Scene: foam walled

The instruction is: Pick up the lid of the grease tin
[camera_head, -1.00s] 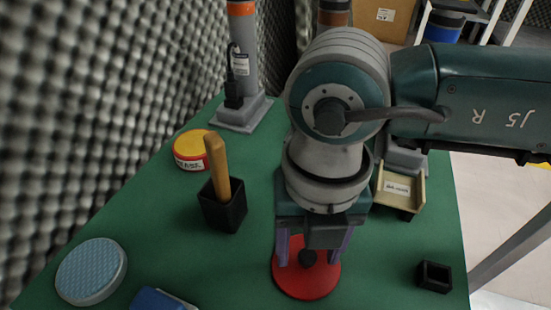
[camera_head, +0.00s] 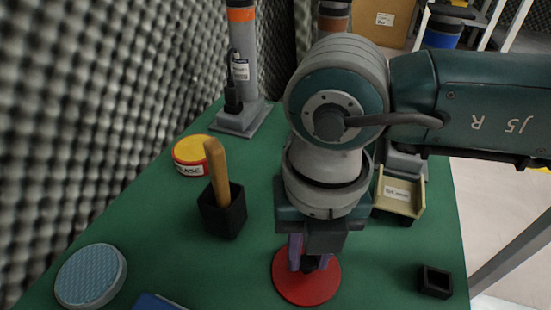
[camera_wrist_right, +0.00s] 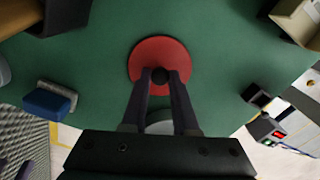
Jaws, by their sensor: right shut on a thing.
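The red round lid (camera_head: 307,291) with a dark knob lies flat, apparently on the green table, below my right arm. It also shows in the right wrist view (camera_wrist_right: 147,52). My right gripper (camera_head: 309,263) points down and is shut on the lid's dark knob (camera_wrist_right: 160,76), with a finger on each side. The yellow-topped grease tin (camera_head: 191,151), with a red band and a partly readable label, stands further back on the left, apart from the lid. My left gripper is not in view.
A black holder (camera_head: 222,213) with a wooden handle stands left of my gripper. A blue-topped round pad (camera_head: 91,275) lies front left. A small black box (camera_head: 435,281) is at the right. A beige labelled tray (camera_head: 398,193) stands behind it. Foam wall lines the left.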

